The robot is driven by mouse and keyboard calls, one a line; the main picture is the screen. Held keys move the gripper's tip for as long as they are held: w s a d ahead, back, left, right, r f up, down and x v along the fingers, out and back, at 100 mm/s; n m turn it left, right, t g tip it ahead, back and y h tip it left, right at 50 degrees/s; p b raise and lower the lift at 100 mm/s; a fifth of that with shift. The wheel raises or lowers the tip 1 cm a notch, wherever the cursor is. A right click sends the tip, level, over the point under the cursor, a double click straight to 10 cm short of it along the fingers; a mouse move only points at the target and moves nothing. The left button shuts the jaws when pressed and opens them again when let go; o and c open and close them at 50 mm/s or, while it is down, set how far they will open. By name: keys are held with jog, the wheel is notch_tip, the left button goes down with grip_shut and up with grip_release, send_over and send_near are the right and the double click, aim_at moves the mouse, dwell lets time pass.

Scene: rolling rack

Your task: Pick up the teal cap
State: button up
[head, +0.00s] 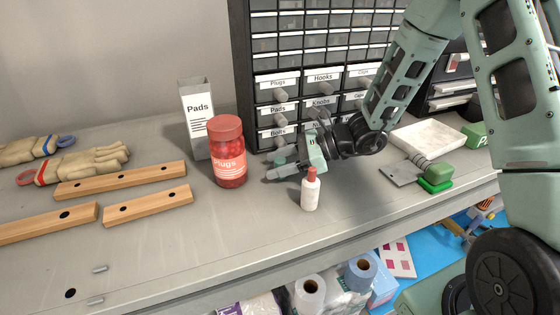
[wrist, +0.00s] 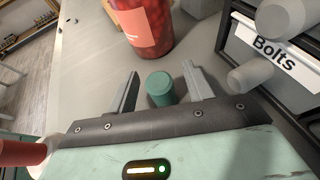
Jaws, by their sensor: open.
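The teal cap (wrist: 160,90) stands on the grey worktop in the wrist view, a short cylinder with a flat round top. My gripper (wrist: 160,74) is open, with one finger on each side of the cap. The cap sits between the fingers, with a small gap showing on both sides. In the head view my gripper (head: 280,169) is low over the worktop in front of the drawer cabinet, and the cap is largely hidden by it there.
A red plugs jar (head: 228,168) stands left of my gripper. A white bottle with a red top (head: 310,194) stands close in front. The drawer cabinet (head: 244,60) with protruding knobs is behind. A white tray (head: 430,137) lies to the right.

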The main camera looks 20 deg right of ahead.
jog(key=shift+x, duration=0.9)
jog(key=shift+c, duration=0.3)
jog(key=c, duration=1)
